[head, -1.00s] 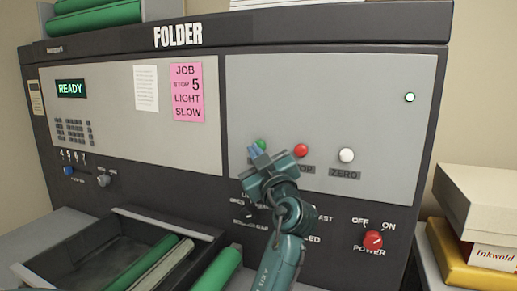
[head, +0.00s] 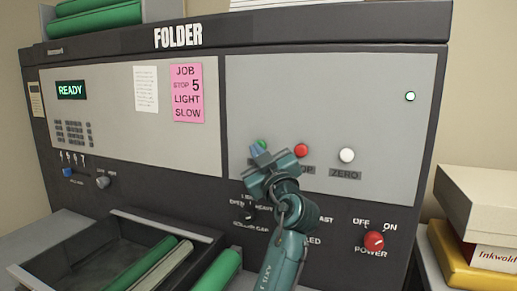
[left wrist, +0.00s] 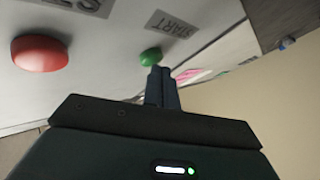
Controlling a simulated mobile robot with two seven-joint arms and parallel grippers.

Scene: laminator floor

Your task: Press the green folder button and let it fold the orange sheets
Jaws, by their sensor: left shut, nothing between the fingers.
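The folder (head: 190,160) is a dark machine with grey panels, and its display (head: 71,89) reads READY. The green button (head: 262,145) is on the right panel, partly hidden behind my left gripper. In the left wrist view the green button (left wrist: 150,56) sits beside a START label (left wrist: 172,22). My left gripper (head: 258,151) is shut and empty, with its fingertips (left wrist: 161,70) just below the green button in the wrist picture; I cannot tell whether they touch it. My right gripper is not in view. No orange sheets are visible.
A red button (head: 301,150) and a white button (head: 346,155) are to the right of the green one. A red power knob (head: 373,241) is lower right. A dark tray (head: 60,268) with green rollers (head: 140,262) is at lower left. Boxes (head: 484,205) stand at right.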

